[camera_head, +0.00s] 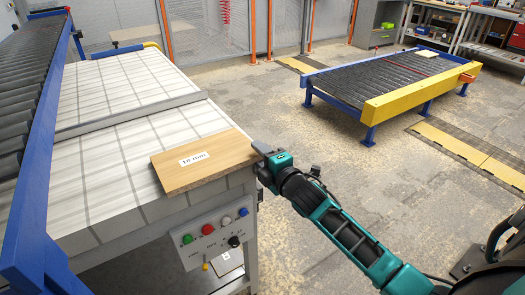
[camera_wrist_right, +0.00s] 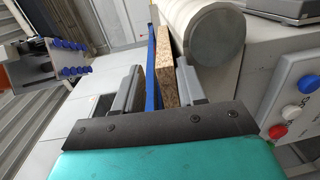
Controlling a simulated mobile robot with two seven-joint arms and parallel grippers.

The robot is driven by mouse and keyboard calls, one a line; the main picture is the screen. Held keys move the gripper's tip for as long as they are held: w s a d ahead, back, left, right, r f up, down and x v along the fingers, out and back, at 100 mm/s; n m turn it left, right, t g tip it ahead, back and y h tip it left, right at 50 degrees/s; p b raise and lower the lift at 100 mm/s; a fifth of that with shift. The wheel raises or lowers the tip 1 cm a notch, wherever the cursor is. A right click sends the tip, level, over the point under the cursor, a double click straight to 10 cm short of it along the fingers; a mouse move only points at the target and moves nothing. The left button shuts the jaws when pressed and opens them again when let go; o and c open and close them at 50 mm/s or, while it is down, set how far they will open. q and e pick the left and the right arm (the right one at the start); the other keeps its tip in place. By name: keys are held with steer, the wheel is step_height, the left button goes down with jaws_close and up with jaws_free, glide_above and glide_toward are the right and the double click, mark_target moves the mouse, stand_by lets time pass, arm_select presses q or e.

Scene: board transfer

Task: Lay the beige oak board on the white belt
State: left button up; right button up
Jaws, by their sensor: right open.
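The beige oak board (camera_head: 215,170), with a white "18 mm" label, lies flat on the near right corner of the white belt (camera_head: 105,170). Its right end is at the belt's edge, perhaps slightly past it. My right gripper (camera_head: 262,152) is at that right end. In the right wrist view the open fingers of my right gripper (camera_wrist_right: 158,90) stand on either side of the board's rough chipboard edge (camera_wrist_right: 164,65), with a visible gap on the left side. Contact on the right side cannot be told. My left gripper is not in view.
A grey bar (camera_head: 130,115) crosses the belt behind the board. A blue-framed roller conveyor (camera_head: 30,100) runs along the left. A button panel (camera_head: 212,235) is on the belt's front. A second roller conveyor (camera_head: 385,80) stands farther back, with open floor between.

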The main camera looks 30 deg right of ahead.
steer(key=g, duration=0.6)
steer(key=s+r+g, duration=0.1)
steer(key=g, duration=0.2)
steer(key=shift+g+p, duration=0.3)
steer(key=shift+g, duration=0.1)
steer(key=shift+s+g, duration=0.2)
steer(key=shift+g, duration=0.5)
steer(key=shift+s+r, duration=0.3)
steer(key=shift+s, duration=0.45)
steer(key=shift+s+r, duration=0.3)
steer(key=shift+s, duration=0.45)
steer(key=o, duration=0.6)
steer(key=shift+c, duration=0.2)
